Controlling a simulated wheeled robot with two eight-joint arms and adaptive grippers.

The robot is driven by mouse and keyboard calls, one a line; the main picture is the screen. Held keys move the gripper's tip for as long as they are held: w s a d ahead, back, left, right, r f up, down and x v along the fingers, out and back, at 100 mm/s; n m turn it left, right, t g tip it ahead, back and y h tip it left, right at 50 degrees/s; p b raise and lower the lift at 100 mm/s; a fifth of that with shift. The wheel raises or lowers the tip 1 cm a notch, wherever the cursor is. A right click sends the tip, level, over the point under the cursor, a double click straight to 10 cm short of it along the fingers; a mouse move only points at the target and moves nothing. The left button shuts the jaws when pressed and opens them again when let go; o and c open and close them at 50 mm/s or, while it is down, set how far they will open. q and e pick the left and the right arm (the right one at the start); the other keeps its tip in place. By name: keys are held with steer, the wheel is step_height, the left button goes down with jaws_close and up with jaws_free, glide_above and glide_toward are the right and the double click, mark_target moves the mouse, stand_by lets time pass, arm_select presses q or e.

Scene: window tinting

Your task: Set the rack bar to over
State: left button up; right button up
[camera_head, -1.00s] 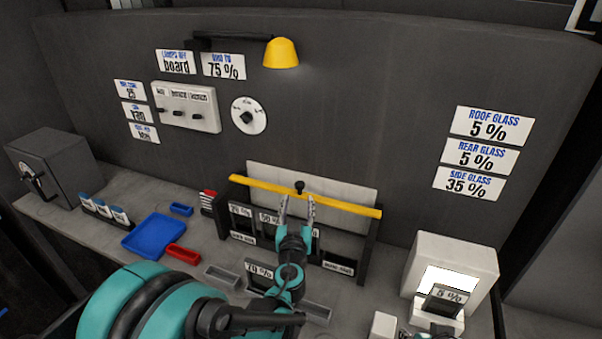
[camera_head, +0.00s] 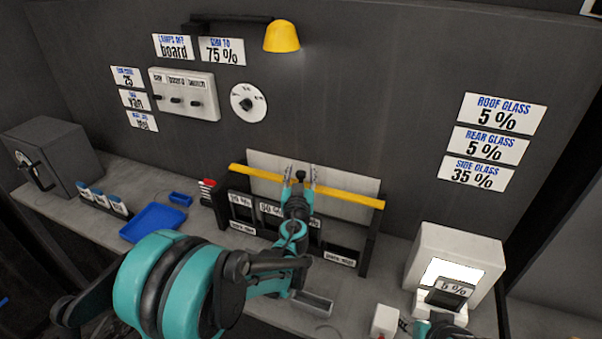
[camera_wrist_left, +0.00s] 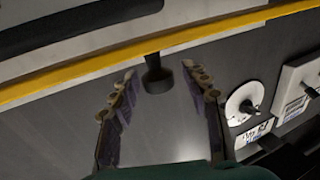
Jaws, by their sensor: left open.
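The rack bar (camera_head: 345,194) is a yellow strip along the top front of the dark rack (camera_head: 366,245). A black knob (camera_head: 300,175) stands up from the bar near its middle. My left gripper (camera_head: 301,181) is open, with one finger on each side of the knob in the head view. In the left wrist view the knob (camera_wrist_left: 157,76) sits between and just beyond the open fingertips (camera_wrist_left: 165,82), and the yellow bar (camera_wrist_left: 80,80) runs across behind it. Contact with the knob is not visible. Part of my right arm shows at the bottom right; its fingers cannot be made out.
A white panel (camera_head: 345,207) stands behind the bar. The rack holds several labelled cards. A white light box (camera_head: 455,245) is at the right, a blue tray (camera_head: 153,222) at the left. A yellow lamp (camera_head: 282,37), switch panel (camera_head: 185,95) and dial (camera_head: 248,103) are on the wall.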

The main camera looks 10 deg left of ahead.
arm_select(q)
jaws_close()
steer(key=s+a, duration=0.1)
steer(key=s, duration=0.7)
steer(key=shift+s+a, duration=0.3)
steer(key=shift+s, duration=0.05)
steer(key=shift+f, duration=0.1)
jaws_free()
steer(key=shift+s+a, duration=0.1)
steer(key=shift+s, duration=0.05)
